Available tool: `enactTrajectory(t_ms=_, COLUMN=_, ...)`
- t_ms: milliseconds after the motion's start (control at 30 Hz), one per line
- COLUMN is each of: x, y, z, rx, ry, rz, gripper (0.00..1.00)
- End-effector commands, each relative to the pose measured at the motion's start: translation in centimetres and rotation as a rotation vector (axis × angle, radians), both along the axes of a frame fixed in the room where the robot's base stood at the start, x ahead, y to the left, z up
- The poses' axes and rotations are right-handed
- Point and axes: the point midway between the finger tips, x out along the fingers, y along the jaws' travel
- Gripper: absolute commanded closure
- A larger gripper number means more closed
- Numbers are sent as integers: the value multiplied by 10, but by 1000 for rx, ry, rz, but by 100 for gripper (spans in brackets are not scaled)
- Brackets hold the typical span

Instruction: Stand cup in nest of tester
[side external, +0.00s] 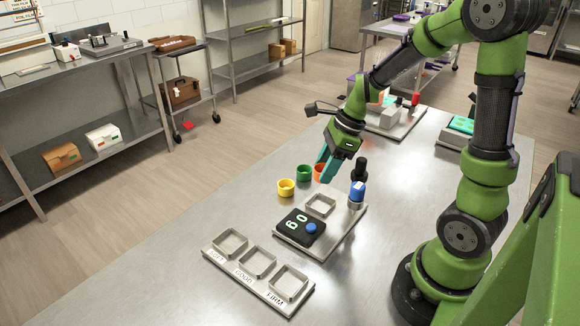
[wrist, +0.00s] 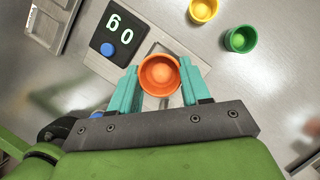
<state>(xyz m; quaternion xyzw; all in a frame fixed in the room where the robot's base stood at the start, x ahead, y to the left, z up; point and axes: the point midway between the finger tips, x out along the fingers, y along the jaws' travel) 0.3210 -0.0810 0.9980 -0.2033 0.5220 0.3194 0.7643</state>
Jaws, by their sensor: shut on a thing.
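My gripper (side external: 325,172) has teal fingers shut on an orange cup (wrist: 159,75), one finger on each side. In the side view the orange cup (side external: 317,172) is partly hidden behind the fingers. It looks larger than the other cups in the wrist view, as if held above the table. The tester (side external: 318,242) is a metal plate with a black display reading 60, a blue button and a square nest (side external: 320,206). The nest looks empty in the side view. In the wrist view the cup and fingers cover most of the nest area.
A yellow cup (side external: 286,187) and a green cup (side external: 304,173) stand on the table behind the tester. A blue-capped post (side external: 357,192) and a black one (side external: 360,168) rise at the tester's right. A tray with three square wells (side external: 258,263) lies in front.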

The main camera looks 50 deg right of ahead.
Motion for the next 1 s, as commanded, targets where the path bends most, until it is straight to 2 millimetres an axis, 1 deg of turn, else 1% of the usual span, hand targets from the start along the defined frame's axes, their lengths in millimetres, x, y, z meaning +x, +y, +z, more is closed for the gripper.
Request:
enactTrajectory(t_ms=100, x=-4, y=6, z=-1, rx=1, ry=-12, rz=92, gripper=100)
enactTrajectory(t_ms=200, x=-5, y=7, z=-1, rx=-3, ry=-21, rz=132, gripper=100)
enactTrajectory(t_ms=533, x=-4, y=7, z=-1, rx=-5, ry=-26, rz=142, gripper=100)
enactTrajectory(t_ms=633, x=-4, y=7, z=-4, rx=-4, ry=-24, rz=141, gripper=100)
enactTrajectory(t_ms=767, x=-5, y=7, z=-13, rx=-3, ry=-23, rz=141, gripper=100)
enactTrajectory(t_ms=1000, x=-5, y=7, z=-39, rx=-4, ry=-22, rz=139, gripper=100)
